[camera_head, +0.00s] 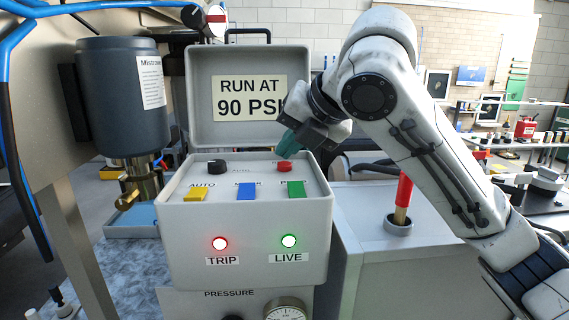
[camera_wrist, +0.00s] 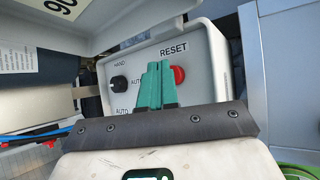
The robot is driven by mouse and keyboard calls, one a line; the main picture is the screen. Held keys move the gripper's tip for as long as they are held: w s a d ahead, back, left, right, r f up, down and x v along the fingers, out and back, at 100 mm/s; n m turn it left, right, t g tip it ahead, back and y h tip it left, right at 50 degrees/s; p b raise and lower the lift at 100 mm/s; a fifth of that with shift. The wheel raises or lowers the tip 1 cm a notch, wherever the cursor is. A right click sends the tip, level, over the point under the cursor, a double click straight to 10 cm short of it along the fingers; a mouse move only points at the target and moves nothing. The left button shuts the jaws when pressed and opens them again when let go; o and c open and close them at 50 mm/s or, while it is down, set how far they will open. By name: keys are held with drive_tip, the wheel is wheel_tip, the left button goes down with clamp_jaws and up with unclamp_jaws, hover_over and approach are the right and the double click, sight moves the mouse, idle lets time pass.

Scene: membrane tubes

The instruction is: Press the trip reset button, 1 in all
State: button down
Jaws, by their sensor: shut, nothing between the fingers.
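The red reset button (camera_head: 284,168) sits at the back right of the grey control box's sloped top (camera_head: 237,172). In the wrist view the red button (camera_wrist: 179,75) shows under the RESET label, partly hidden by my fingers at its left edge. My gripper (camera_head: 283,155) has its teal fingers together, pointing down just above and behind the button. In the wrist view the shut gripper (camera_wrist: 158,68) appears just left of the button. I cannot tell whether the fingertips touch it. The red TRIP lamp (camera_head: 220,243) and the green LIVE lamp (camera_head: 289,241) both glow.
The raised lid (camera_head: 205,110) with a RUN AT 90 PSI sign stands behind the panel. A black knob (camera_head: 216,166) and yellow, blue (camera_head: 246,191) and green (camera_head: 296,188) switches share the top. A dark blue cylinder (camera_head: 122,95) is at left, a red-handled part (camera_head: 403,195) at right.

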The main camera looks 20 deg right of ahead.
sight(289, 165)
drive_tip(key=shift+f, duration=0.45)
idle(0.4)
drive_tip(key=shift+r, duration=0.1)
drive_tip(key=shift+r+p, duration=0.5)
drive_tip(key=shift+r, duration=0.25)
drive_tip(key=shift+r+p, duration=2.15)
drive_tip(key=shift+r, duration=0.45)
drive_tip(key=shift+f, duration=0.15)
